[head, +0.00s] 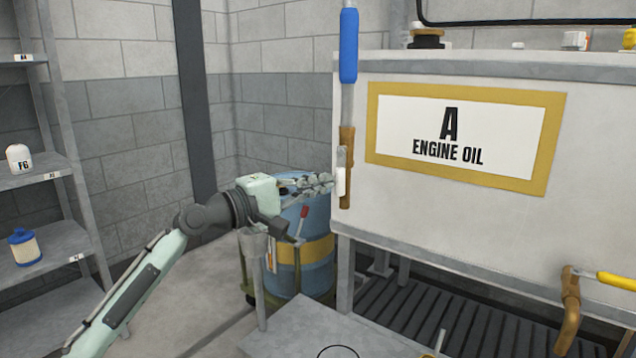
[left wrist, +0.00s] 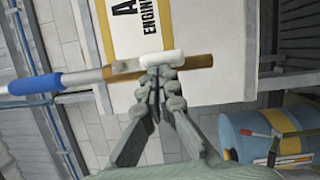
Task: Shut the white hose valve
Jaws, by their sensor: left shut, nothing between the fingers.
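The white hose valve has a brass body (head: 346,150) on a vertical pipe at the left edge of the oil tank's front. Its short white handle (head: 341,182) sits low on the brass part. In the left wrist view the white handle (left wrist: 160,59) lies along the brass body (left wrist: 195,62). My left gripper (head: 328,182) is shut and empty, its fingertips right at the white handle. In the left wrist view the fingertips (left wrist: 160,76) meet the handle's edge; whether they press on it I cannot tell. My right gripper is not in view.
A blue grip (head: 348,46) is on the pipe above the valve. The white engine oil tank (head: 590,130) fills the right. A blue drum (head: 318,215) stands below my gripper. Another brass valve with a yellow handle (head: 617,281) is lower right. Shelves (head: 40,180) stand left.

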